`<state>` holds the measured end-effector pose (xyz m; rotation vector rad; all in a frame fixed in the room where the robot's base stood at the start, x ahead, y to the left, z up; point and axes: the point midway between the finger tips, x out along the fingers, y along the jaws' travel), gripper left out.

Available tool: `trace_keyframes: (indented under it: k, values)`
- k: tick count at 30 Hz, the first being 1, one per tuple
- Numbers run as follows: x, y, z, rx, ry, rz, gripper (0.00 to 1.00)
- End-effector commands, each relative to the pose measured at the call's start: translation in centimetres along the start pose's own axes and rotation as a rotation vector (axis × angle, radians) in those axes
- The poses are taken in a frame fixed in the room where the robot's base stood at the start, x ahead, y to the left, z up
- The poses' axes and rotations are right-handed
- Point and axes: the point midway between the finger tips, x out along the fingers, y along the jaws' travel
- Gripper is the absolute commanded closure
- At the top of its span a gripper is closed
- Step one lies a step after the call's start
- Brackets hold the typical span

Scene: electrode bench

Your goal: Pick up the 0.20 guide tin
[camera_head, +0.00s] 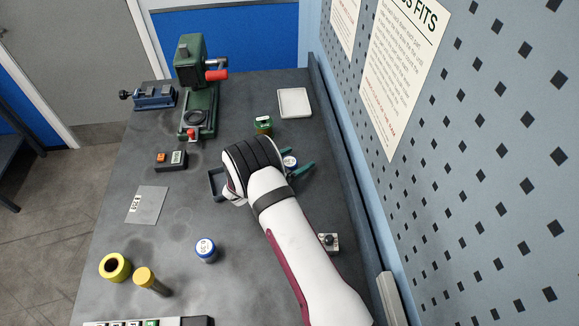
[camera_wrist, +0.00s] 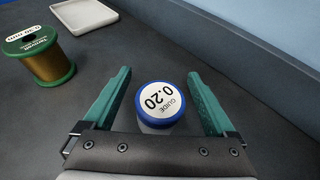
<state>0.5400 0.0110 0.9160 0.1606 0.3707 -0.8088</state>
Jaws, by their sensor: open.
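In the head view the tin (camera_head: 290,162) shows just beyond my wrist, partly hidden. My gripper (camera_head: 294,168) is open there, with its fingers pointing to the right. Another blue-rimmed tin with a white lid (camera_head: 206,249) stands nearer the front of the bench; its label is too small to read.
A green spool of brass-coloured wire (camera_wrist: 42,57) stands left of the fingers, also seen in the head view (camera_head: 263,126). A white tray (camera_head: 294,103) lies behind it. A green machine (camera_head: 197,85) stands at the back left. A raised edge (camera_head: 340,160) runs along the right.

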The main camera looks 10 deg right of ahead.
Motion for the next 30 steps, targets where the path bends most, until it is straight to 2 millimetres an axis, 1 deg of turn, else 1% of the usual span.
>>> trace_keyframes:
  k: [2,3,5,6,11,15,18,24,26,29,30]
  values:
    - [0.0,0.0,0.0,0.0,0.0,0.0,0.09]
    - [0.0,0.0,0.0,0.0,0.0,0.0,0.13]
    - [-0.1,0.0,0.0,0.0,0.0,0.0,0.24]
    - [-0.1,0.0,0.0,0.0,0.0,0.0,0.31]
    - [-0.1,0.0,0.0,0.001,0.0,0.0,0.6]
    - [-0.1,0.0,0.0,0.001,0.0,-0.001,0.85]
    - [-0.1,0.0,0.0,0.001,0.0,-0.001,1.0]
    - [-0.1,0.0,0.0,0.001,-0.001,0.0,1.0]
    - [-0.2,0.0,0.3,0.002,-0.001,0.0,1.0]
    - [-0.9,0.1,2.1,0.004,-0.002,0.001,1.0]
    - [-1.4,0.1,3.2,0.005,-0.002,0.002,1.0]
